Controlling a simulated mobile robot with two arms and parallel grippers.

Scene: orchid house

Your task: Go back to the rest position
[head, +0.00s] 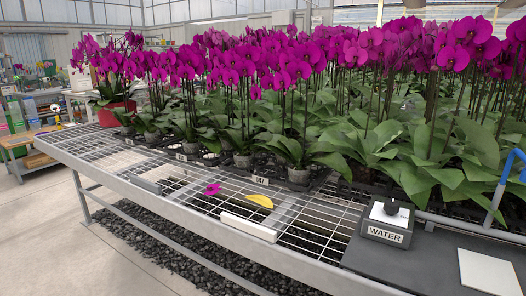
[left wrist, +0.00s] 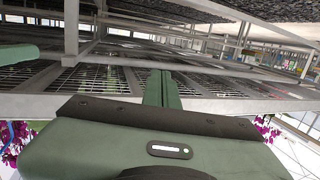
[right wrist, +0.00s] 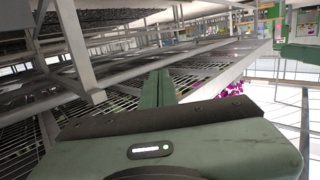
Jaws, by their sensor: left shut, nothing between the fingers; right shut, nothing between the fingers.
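Neither gripper shows in the head view. In the left wrist view my left gripper (left wrist: 162,90) is shut, its green fingers together with nothing between them. In the right wrist view my right gripper (right wrist: 157,88) is also shut and empty. Both wrist views show the metal bench frame and its wire mesh beyond the fingers, apart from them as far as I can tell.
A wire-mesh bench (head: 165,198) holds many potted magenta orchids. A fallen magenta bloom (head: 212,189), a yellow leaf (head: 260,201) and a white strip (head: 248,227) lie near its front. A WATER box (head: 386,236) and a white square (head: 488,270) sit at right. Floor (head: 60,245) at left is clear.

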